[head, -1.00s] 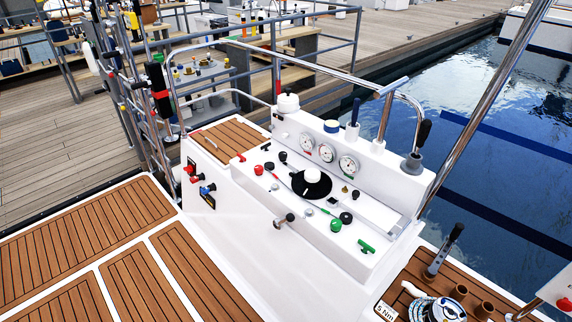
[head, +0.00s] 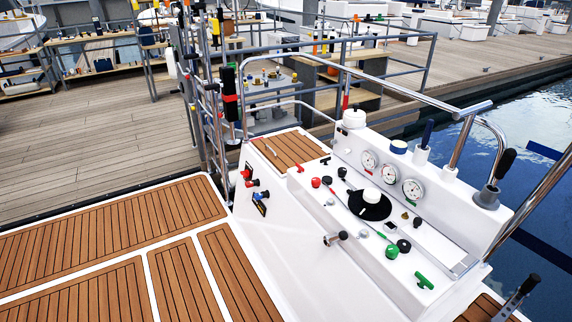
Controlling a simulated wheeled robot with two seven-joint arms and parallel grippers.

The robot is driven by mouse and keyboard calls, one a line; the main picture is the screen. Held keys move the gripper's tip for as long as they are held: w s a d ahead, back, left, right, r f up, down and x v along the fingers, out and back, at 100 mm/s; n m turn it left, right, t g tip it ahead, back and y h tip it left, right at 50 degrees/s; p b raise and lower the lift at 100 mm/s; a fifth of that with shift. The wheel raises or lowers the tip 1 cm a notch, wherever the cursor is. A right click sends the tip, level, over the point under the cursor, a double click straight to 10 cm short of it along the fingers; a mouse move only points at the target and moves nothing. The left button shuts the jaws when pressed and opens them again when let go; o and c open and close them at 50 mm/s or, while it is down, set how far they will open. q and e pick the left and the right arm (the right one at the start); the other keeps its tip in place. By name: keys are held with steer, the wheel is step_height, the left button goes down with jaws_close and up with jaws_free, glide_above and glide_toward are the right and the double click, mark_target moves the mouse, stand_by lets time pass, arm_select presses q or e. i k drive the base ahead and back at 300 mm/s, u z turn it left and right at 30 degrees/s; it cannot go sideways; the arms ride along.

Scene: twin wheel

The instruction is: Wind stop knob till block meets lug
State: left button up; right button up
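A white control console (head: 385,290) carries several small knobs. A black disc (head: 369,206) with a white hub (head: 372,195) sits in the middle of its panel. A red knob (head: 316,182), a green knob (head: 392,252) and a black knob (head: 403,246) stand around it. A metal stem with a dark-ended knob (head: 335,238) sticks out of the console's front face. I cannot tell which of these is the stop knob, and I cannot make out the block or the lug at this size. Neither of my grippers is in view.
Gauges (head: 391,173) line the raised back of the console. A steel rail (head: 400,92) arches above it, and a black-handled lever (head: 497,178) stands at its right end. Teak deck (head: 75,240) lies open at left. Water lies at right.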

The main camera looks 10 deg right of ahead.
mark_target(342, 172)
steer(key=u, duration=0.5)
steer(key=i, duration=2.7)
steer(key=z, duration=3.8)
